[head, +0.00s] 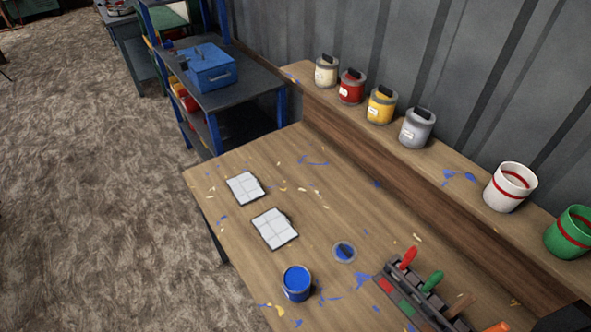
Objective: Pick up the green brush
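The green brush (432,281) stands in a dark brush holder (416,309) at the lower right of the workbench, in the head view. Its green handle sticks up and leans to the right; its lower part is hidden in the holder. A green patch marks the holder's front near it. A red brush (407,258) stands in the holder behind it. A brown handle (460,305) and an orange one (498,327) show nearer the bottom edge. Neither of my grippers can be made out.
Two white tiled panels (274,229) lie further left. Several paint cans and a green bucket (570,233) line the raised back shelf. A dark shape (568,318) fills the bottom right corner.

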